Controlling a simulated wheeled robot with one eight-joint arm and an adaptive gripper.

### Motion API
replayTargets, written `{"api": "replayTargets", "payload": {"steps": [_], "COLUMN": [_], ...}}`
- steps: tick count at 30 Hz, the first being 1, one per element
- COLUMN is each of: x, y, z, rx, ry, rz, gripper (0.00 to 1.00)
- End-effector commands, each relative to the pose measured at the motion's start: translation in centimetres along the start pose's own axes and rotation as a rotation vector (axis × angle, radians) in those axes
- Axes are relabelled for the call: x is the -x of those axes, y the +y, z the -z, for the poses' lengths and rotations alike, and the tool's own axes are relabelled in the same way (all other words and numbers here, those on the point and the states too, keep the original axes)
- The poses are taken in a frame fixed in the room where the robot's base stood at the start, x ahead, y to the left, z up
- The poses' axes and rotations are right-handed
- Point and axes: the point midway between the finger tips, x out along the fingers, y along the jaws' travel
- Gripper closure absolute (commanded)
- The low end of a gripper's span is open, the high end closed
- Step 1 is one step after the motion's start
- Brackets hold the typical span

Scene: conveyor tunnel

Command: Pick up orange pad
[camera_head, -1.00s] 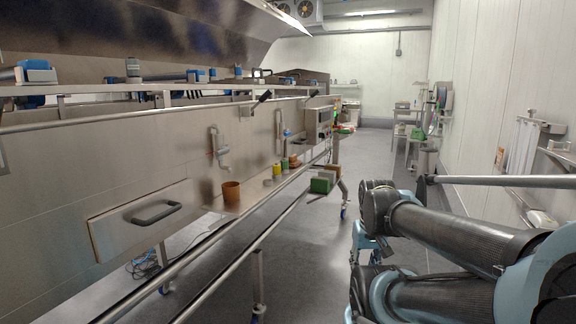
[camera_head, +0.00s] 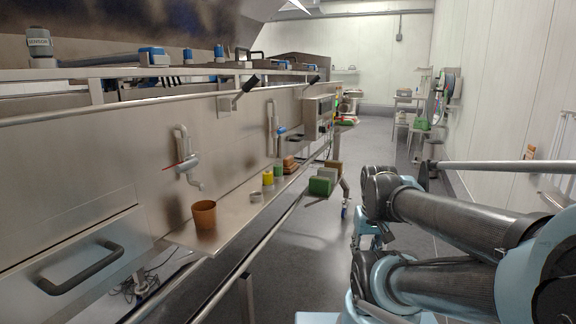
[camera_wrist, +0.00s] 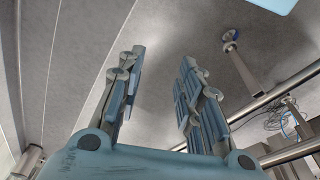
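I cannot make out a certain orange pad. In the head view, a small orange-brown stacked shape (camera_head: 290,164) sits on the ledge of the steel machine, too small to tell if it is the pad. An orange-brown cup (camera_head: 204,217) stands upright nearer on the same ledge. My gripper (camera_wrist: 163,56) shows in the wrist view with its two fingers spread apart and nothing between them. I cannot pick out the gripper in the head view, where my folded arm fills the lower right.
A yellow item (camera_head: 268,178) and a green item (camera_head: 278,172) stand between the cup and the stack. A green block (camera_head: 320,186) and a brown block (camera_head: 333,168) sit beyond the rail (camera_head: 262,243). The floor aisle (camera_head: 385,160) ahead is clear.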

Motion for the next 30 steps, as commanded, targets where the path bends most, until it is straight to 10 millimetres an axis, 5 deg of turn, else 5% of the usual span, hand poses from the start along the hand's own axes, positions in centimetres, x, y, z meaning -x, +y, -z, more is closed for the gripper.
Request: {"api": "replayTargets", "payload": {"steps": [10,16,19,30], "x": [0.0,1.5,3.2,12.0], "y": [0.0,-0.3,-0.7,-4.4], "z": [0.0,0.1,2.1,13.9], "rx": [0.000,0.025,0.078,0.396], "ry": [0.000,0.012,0.012,0.033], "rz": [0.000,0.008,0.025,0.125], "gripper": [0.67,0.24,0.01,0.00]}}
